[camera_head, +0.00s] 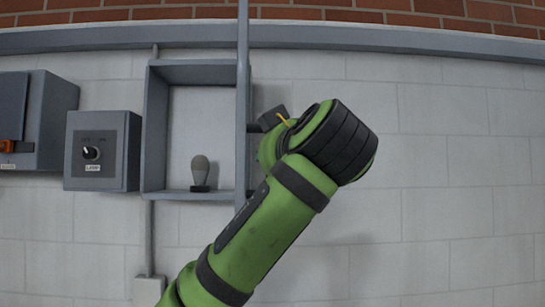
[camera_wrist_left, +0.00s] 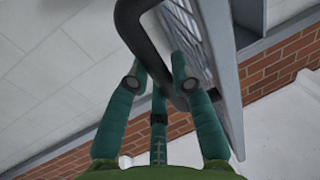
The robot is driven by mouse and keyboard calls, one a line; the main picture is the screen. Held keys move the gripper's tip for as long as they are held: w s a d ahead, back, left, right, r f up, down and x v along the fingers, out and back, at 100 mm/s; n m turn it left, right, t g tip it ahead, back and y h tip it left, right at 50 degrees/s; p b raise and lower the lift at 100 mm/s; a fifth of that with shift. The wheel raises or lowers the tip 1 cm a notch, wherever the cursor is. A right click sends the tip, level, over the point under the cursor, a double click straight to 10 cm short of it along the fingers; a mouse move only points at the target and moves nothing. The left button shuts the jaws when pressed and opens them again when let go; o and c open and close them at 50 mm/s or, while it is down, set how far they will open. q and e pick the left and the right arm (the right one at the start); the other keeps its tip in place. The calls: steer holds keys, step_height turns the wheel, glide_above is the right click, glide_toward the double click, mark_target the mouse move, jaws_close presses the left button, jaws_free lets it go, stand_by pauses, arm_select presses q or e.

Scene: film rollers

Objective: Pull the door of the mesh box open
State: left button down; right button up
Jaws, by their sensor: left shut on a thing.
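The mesh box (camera_head: 148,130) is a grey wall box in the head view, with its front open to view. Its door (camera_head: 243,95) stands out from the box's right side and shows almost edge-on. In the wrist view the mesh door (camera_wrist_left: 222,70) runs down the right side, with a dark curved handle (camera_wrist_left: 148,45) on it. My left gripper (camera_wrist_left: 160,84) is shut on this handle, its teal fingers around the bar. In the head view my green left arm hides most of that gripper.
A bulb-shaped object (camera_head: 200,171) stands on a dark base inside the box. A grey switch box (camera_head: 103,150) with a knob and another grey cabinet (camera_head: 50,115) are on the wall to the left. The wall right of my arm is bare.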

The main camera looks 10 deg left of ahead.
arm_select(q)
steer(key=c, duration=1.3)
jaws_free()
steer(key=shift+a+r, duration=0.1)
steer(key=shift+r, duration=0.05)
steer(key=shift+w+a, duration=0.1)
steer(key=shift+w, duration=0.1)
arm_select(e)
steer(key=shift+d, duration=0.1)
arm_select(q)
steer(key=shift+s, duration=0.1)
steer(key=v, duration=0.7)
steer(key=shift+s, duration=0.15)
steer(key=shift+f, duration=0.2)
arm_select(e)
steer(key=shift+s, duration=0.15)
